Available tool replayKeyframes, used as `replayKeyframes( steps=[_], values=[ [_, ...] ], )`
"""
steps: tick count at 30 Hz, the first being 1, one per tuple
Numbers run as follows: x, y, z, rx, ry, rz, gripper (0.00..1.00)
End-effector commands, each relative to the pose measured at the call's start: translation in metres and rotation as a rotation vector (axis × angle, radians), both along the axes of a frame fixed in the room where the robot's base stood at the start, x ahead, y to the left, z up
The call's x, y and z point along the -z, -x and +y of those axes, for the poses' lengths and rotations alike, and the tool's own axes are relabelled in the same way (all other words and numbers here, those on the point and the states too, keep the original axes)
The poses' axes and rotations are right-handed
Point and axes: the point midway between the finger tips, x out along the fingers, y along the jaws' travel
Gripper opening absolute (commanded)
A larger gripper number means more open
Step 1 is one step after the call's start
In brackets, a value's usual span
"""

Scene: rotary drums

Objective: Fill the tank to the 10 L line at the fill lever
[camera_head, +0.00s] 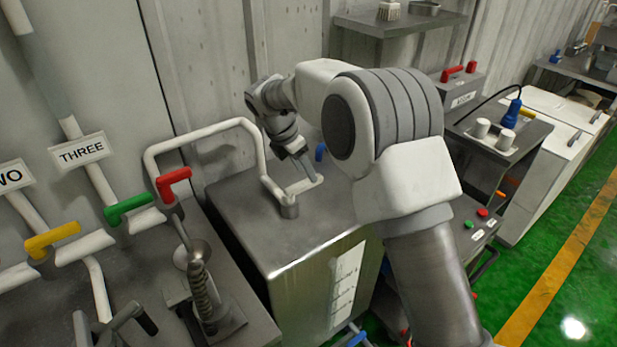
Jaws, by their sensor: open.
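The steel tank (270,222) stands in the middle, with a white scale strip (346,282) on its front. The marks are too small to read, and I cannot see a water level. A white pipe (205,132) arches over from the left and ends on the tank's top. A small blue handle (320,152) shows behind the tank top, partly hidden by my arm. My gripper (304,172) is open, pointing down over the tank top beside the pipe's end. I cannot tell whether it touches anything. Which handle is the fill lever is not clear.
At left, yellow (52,240), green (128,208) and red (173,183) valve handles sit on pipes beside a "THREE" sign (82,151). A coiled spring mechanism (203,290) stands below. At right is a bench (500,140) with a blue-handled tool (512,112). Green floor lies beyond.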

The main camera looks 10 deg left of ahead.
Motion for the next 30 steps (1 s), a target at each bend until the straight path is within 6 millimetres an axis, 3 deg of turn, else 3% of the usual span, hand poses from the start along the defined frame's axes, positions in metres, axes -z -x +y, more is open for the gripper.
replayKeyframes(
  steps=[6,18,27,30],
  values=[
    [0.027,-0.008,-0.008,0.000,0.001,0.001,0.57],
    [0.033,-0.010,-0.009,0.000,0.000,-0.001,0.57],
    [0.033,-0.010,-0.009,0.000,0.000,0.000,0.04],
    [0.033,-0.010,-0.009,0.000,0.000,0.000,0.00]
  ],
)
